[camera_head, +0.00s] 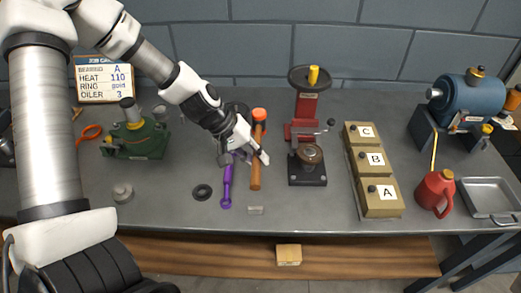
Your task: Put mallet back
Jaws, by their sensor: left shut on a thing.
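The mallet has an orange head (259,114) and a brown handle (255,178). It lies lengthwise at the middle of the grey workbench (310,215), head toward the back wall. My left gripper (259,156) reaches in from the left and is shut on the mallet at its handle. The fingers hide part of the handle. I cannot tell whether the mallet rests on the bench or is slightly above it. My right gripper is not in view.
A purple tool (227,188) and a black ring (202,192) lie left of the mallet. A red press (306,125) stands to its right, then tan boxes C, B and A (382,200), a red oil can (436,191) and a blue motor (467,100). A green device (137,137) stands left.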

